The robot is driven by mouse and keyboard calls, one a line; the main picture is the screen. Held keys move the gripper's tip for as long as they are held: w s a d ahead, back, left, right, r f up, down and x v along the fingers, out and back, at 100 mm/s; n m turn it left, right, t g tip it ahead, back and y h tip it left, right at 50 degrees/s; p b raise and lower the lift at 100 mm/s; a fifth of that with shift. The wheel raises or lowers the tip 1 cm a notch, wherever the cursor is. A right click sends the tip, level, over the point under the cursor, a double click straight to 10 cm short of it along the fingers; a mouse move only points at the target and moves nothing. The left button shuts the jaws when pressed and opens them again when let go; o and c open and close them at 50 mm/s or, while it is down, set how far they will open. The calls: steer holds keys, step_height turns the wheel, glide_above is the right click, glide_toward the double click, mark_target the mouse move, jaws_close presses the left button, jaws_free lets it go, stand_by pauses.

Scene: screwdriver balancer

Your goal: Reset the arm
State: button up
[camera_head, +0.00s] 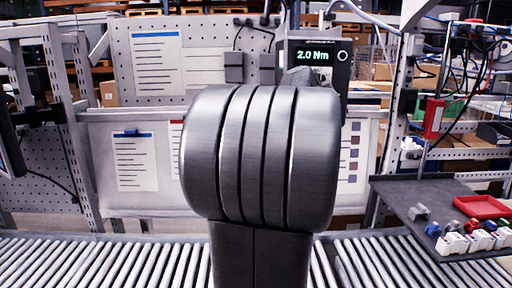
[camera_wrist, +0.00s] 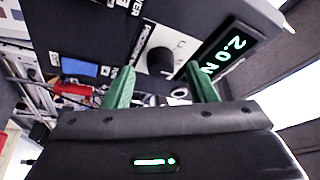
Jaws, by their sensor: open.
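My gripper (camera_wrist: 160,88) shows in the wrist view as two green fingers set wide apart, with nothing held between them. It is close to the front of a dark control box (camera_wrist: 215,15) with a green lit display (camera_wrist: 222,56). A dark round knob (camera_wrist: 160,61) on the box lies between and beyond the fingertips; I cannot tell the exact gap. In the head view my own arm fills the middle and hides my gripper. The control box (camera_head: 341,75) stands behind it, its display reading 2.0 Nm.
A roller conveyor (camera_head: 95,262) runs across the front. A dark side shelf (camera_head: 405,190) at the right holds a red tray (camera_head: 482,207) and several small coloured parts. A pegboard panel (camera_head: 200,48) with paper sheets stands behind. A red box (camera_head: 433,118) hangs on the right post.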

steer(key=shift+x, duration=0.95)
steer(key=b+v, duration=0.1)
steer(key=v, duration=1.3)
steer(key=w+d+r+n+t+y+b, duration=0.1)
steer(key=w+d+n+y+b, duration=0.1)
steer(key=w+n+b, duration=0.3)
steer(key=w+d+r+n+t+y+b, duration=0.1)
steer(key=w+d+n+t+y+b, duration=0.1)
steer(key=w+n+b, duration=0.4)
steer(key=shift+w+d+n+y, duration=0.6)
steer(key=shift+w+n+y, duration=0.4)
steer(key=shift+n, duration=0.7)
steer(key=shift+r, duration=0.15)
